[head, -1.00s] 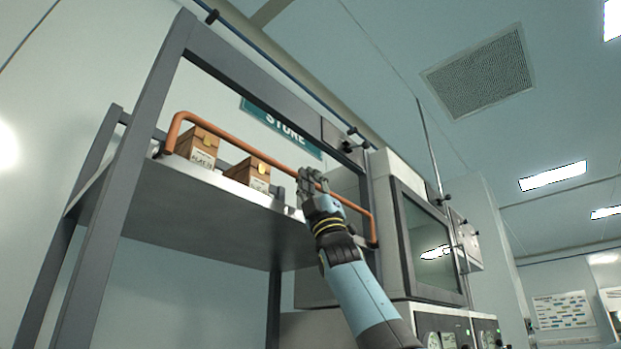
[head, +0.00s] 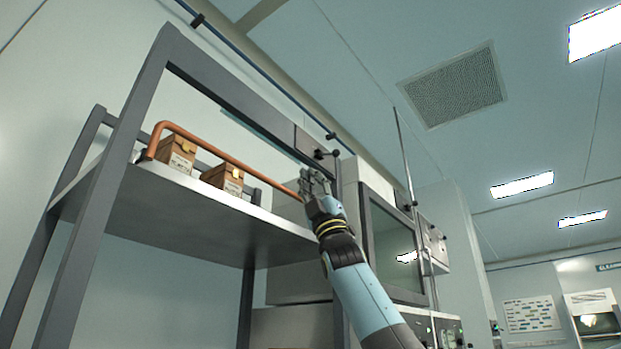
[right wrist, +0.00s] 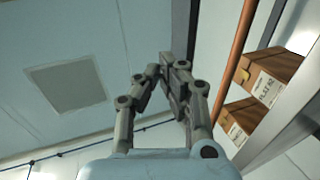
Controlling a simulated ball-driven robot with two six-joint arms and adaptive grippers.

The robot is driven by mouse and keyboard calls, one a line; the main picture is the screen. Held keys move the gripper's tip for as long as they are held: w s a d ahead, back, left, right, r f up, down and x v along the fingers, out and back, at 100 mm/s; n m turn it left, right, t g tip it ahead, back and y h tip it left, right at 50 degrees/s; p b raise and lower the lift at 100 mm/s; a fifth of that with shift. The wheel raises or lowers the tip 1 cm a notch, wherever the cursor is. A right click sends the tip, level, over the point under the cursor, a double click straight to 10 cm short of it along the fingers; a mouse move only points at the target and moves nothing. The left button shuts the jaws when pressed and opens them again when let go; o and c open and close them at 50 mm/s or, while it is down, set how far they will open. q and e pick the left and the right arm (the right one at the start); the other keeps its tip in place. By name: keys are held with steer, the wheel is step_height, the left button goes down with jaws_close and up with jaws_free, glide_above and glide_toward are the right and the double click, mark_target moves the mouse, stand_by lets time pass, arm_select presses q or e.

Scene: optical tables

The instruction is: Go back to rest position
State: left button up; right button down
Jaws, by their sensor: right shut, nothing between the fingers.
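My right gripper (head: 315,182) is raised in the head view, in front of the right end of a high shelf. It is shut and empty, and its fingers also show in the right wrist view (right wrist: 163,75). In the head view it overlaps the right part of a copper-coloured rail (head: 222,155); whether it touches the rail there cannot be told. In the right wrist view the rail (right wrist: 238,45) runs to the right of the fingers, apart from them. My left gripper is not in view.
Two brown labelled boxes (head: 178,155) (head: 222,178) stand on the shelf (head: 190,215) behind the rail. Grey posts (head: 95,195) frame the shelf. A cabinet with a glass door (head: 392,245) stands to the right of my arm. The space above right is open up to the ceiling vent (head: 453,84).

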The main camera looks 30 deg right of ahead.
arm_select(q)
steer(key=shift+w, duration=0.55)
